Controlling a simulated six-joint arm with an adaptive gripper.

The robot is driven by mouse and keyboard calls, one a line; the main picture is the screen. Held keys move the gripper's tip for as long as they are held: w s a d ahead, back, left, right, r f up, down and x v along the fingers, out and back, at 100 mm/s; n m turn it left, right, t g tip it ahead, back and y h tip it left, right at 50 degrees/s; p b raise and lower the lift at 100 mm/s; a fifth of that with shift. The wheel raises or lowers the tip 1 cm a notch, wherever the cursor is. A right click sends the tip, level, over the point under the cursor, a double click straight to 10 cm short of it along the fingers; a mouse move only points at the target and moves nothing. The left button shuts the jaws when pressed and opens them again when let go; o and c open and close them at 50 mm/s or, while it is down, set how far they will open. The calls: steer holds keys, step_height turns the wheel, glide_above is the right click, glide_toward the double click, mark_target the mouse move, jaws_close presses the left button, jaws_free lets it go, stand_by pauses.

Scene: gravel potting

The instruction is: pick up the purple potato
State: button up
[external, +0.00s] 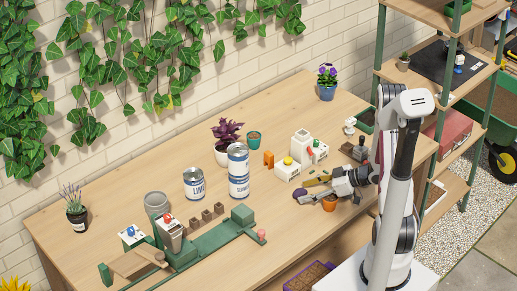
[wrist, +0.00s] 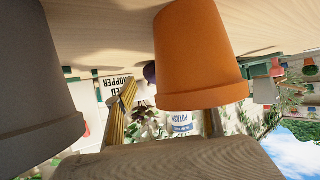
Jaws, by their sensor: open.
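The purple potato (external: 299,193) lies on the wooden table, just off the tips of my gripper (external: 311,190) in the external view. In the wrist view the potato (wrist: 149,72) is a small dark purple shape, partly hidden behind an orange terracotta pot (wrist: 200,60). My gripper (wrist: 168,110) is open with nothing seen between its fingers; its right finger is mostly behind the pot in that view. The pot (external: 329,204) stands on the table close beside my gripper; I cannot tell whether they touch.
A grey pot-like shape (wrist: 35,75) fills the left of the wrist view. White boxes with coloured tops (external: 288,170) stand behind my gripper. Tall tins (external: 238,172) and a green rail fixture (external: 205,245) are to the left. Table left of the potato is fairly clear.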

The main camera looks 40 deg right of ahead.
steer(key=shift+x, duration=0.85)
steer(key=c, duration=1.2)
